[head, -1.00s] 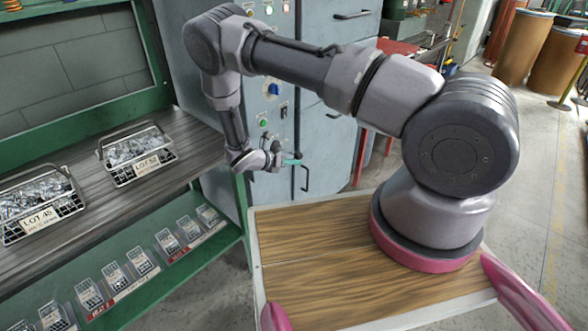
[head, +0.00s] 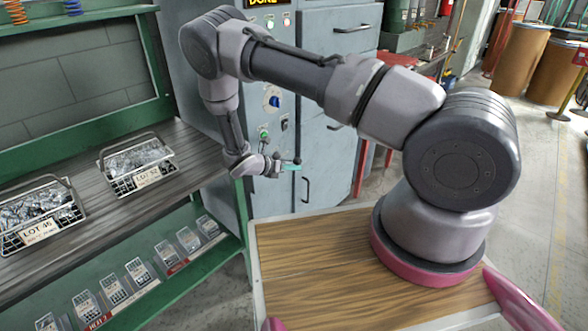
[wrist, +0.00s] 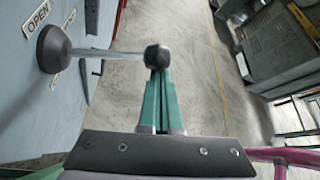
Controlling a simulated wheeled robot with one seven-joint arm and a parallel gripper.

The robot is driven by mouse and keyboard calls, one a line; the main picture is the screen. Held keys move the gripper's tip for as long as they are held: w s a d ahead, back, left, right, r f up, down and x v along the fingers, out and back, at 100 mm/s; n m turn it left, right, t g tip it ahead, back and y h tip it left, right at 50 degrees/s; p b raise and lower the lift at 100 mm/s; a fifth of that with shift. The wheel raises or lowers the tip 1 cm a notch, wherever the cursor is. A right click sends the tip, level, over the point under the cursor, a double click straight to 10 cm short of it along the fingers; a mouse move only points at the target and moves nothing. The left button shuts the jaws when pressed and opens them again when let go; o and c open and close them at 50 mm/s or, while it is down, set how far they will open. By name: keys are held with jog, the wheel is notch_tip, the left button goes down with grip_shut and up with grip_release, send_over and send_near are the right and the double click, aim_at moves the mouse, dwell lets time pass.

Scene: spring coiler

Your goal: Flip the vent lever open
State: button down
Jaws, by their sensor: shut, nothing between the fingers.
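The vent lever is a pale rod running out from a dark round hub (wrist: 52,48) on the blue-grey cabinet face, ending in a dark ball knob (wrist: 158,57). In the wrist view the rod lies roughly level across the picture. An OPEN label (wrist: 37,20) sits beside the hub, up and to its left. My gripper (wrist: 160,80) has its teal fingers together and empty, with the tips right at the knob; I cannot tell if they touch it. In the head view my gripper (head: 291,167) is at the cabinet front, and the lever is small and partly hidden there.
The cabinet (head: 325,150) carries a blue rotary knob (head: 274,101), a green button (head: 264,134) and door handles. A green-framed bench (head: 90,215) with two wire baskets of parts stands at left. Open floor (wrist: 210,90) lies beyond my fingers.

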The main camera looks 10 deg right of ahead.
notch_tip(320, 180, down, 4)
jog(key=s+r, duration=0.1)
jog(key=s, duration=0.1)
jog(key=v, duration=0.9)
jog(key=shift+a, duration=0.35)
jog(key=shift+w+f, duration=0.1)
jog(key=shift+f, duration=0.05)
jog(key=s+d+r+m+g+y, duration=0.15)
jog(key=d+r+m+y, duration=0.45)
jog(key=r, duration=1)
jog(key=s+d+r+m+g+y, duration=0.1)
jog(key=d+r+m+g, duration=0.2)
jog(key=r+m, duration=1.05)
jog(key=s+d+r+m+t+y, duration=0.3)
jog(key=s+r+m, duration=0.3)
jog(key=s+r, duration=0.4)
jog(key=s+d+r+m+t+y, duration=0.3)
jog(key=s+r+m, duration=0.3)
jog(key=s+r, duration=0.4)
notch_tip(320, 180, up, 3)
jog(key=shift+d+r+y, duration=0.1)
jog(key=shift+d+y, duration=0.2)
jog(key=shift+d, duration=0.25)
